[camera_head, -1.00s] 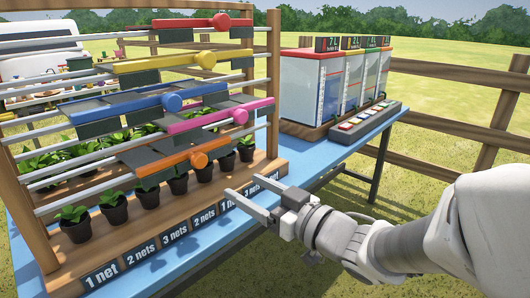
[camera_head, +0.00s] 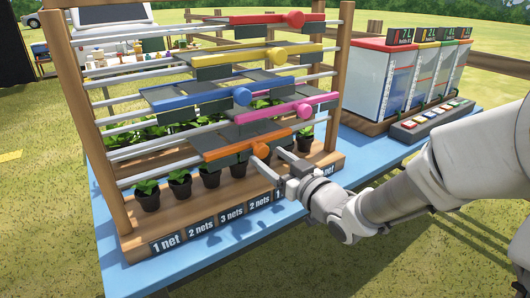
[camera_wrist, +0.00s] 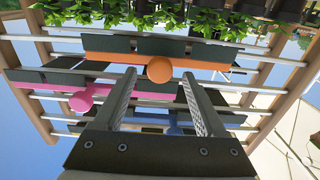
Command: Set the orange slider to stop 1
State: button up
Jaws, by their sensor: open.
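The orange slider (camera_head: 230,150) is the lowest coloured bar on the wooden rack, with dark net panels under it and a round orange knob (camera_head: 261,149) near its right end. In the wrist view the orange knob (camera_wrist: 159,69) lies just beyond my fingertips, roughly midway between them. My gripper (camera_head: 271,163) is open and empty, its fingers pointing at the knob from the front right. Whether a finger touches the knob I cannot tell. Labels on the front board (camera_head: 205,220) read "1 net", "2 nets", "3 nets", "2 nets"; those farther right are partly hidden by my gripper.
Pink (camera_head: 270,121), blue (camera_head: 200,97), yellow (camera_head: 240,59) and red (camera_head: 250,19) sliders sit above on the rack's rails. Potted plants (camera_head: 180,184) stand behind the board. Clear tanks (camera_head: 382,82) and a button panel (camera_head: 432,121) are at the right on the blue table (camera_head: 130,273).

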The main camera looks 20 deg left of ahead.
aim_at(264, 153)
jog(key=shift+b+x, duration=0.3)
jog(key=shift+x, duration=1.8)
grip_shut()
